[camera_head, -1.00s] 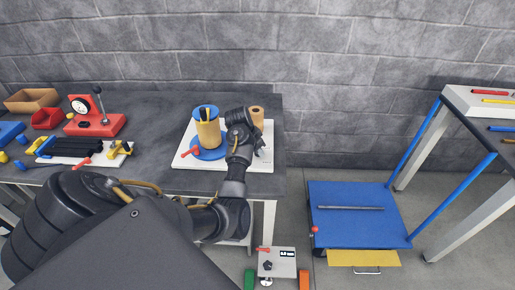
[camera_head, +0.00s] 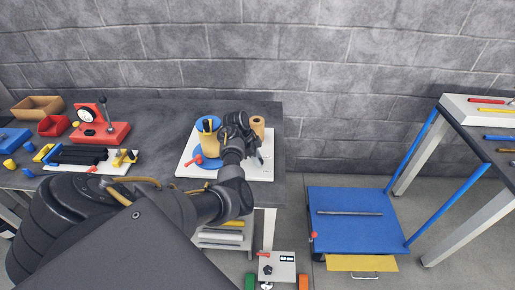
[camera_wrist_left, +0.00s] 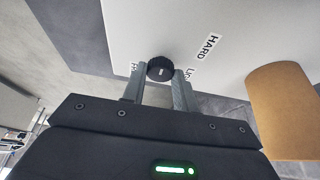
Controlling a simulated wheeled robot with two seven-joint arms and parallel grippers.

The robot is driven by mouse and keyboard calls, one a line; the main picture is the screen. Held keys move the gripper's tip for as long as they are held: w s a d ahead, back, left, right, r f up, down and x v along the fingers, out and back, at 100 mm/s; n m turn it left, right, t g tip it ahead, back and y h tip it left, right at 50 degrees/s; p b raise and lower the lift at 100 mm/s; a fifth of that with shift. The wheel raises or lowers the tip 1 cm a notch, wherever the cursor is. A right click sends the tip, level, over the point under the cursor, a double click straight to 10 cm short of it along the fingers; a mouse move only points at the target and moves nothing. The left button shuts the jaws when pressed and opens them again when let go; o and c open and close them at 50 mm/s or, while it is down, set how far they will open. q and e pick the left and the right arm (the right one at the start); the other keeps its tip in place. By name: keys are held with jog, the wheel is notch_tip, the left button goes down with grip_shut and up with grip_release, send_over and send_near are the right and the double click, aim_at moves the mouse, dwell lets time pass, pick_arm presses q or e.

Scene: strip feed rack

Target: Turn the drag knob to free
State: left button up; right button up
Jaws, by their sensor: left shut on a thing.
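The drag knob (camera_wrist_left: 161,69) is a small black round knob with a pale mark on its face. In the left wrist view it stands on a white panel (camera_wrist_left: 200,15). The printed labels HARD (camera_wrist_left: 207,47) and a partly covered one starting LI (camera_wrist_left: 190,74) lie beside it. A third label at the knob's left is mostly hidden by a finger. My left gripper (camera_wrist_left: 160,80) has its two fingers on either side of the knob and is shut on it. In the head view my left gripper (camera_head: 238,130) is over the white base plate (camera_head: 187,171), hiding the knob.
A tan roll with blue discs (camera_head: 208,124) and a red lever (camera_head: 194,160) stand left of my gripper. A red gauge stand (camera_head: 118,132) is further left. A blue cart (camera_head: 350,240) stands right of the bench.

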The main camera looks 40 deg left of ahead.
dwell(0.5)
pick_arm(q)
jog(key=o, duration=1)
jog(key=shift+w+a+r+b, duration=0.1)
jog(key=shift+r+b, duration=0.2)
jog(key=shift+r, duration=0.25)
jog(key=r, duration=0.1)
jog(key=s+d+r, duration=0.1)
jog(key=r, duration=0.2)
jog(key=shift+s+d+r, duration=0.1)
jog(key=shift+s+d, duration=0.05)
jog(key=shift+s, duration=0.05)
jog(key=s+d+r+p, duration=0.2)
jog(key=s+p, duration=0.1)
jog(key=p, duration=0.1)
jog(key=s+d+r+p, duration=0.3)
jog(key=p, duration=0.1)
jog(key=s+d+r+p, duration=0.2)
jog(key=s+p, duration=0.1)
jog(key=p, duration=0.1)
jog(key=shift+s+d+r, duration=0.2)
jog(key=shift+s+r, duration=0.15)
jog(key=shift+r, duration=0.05)
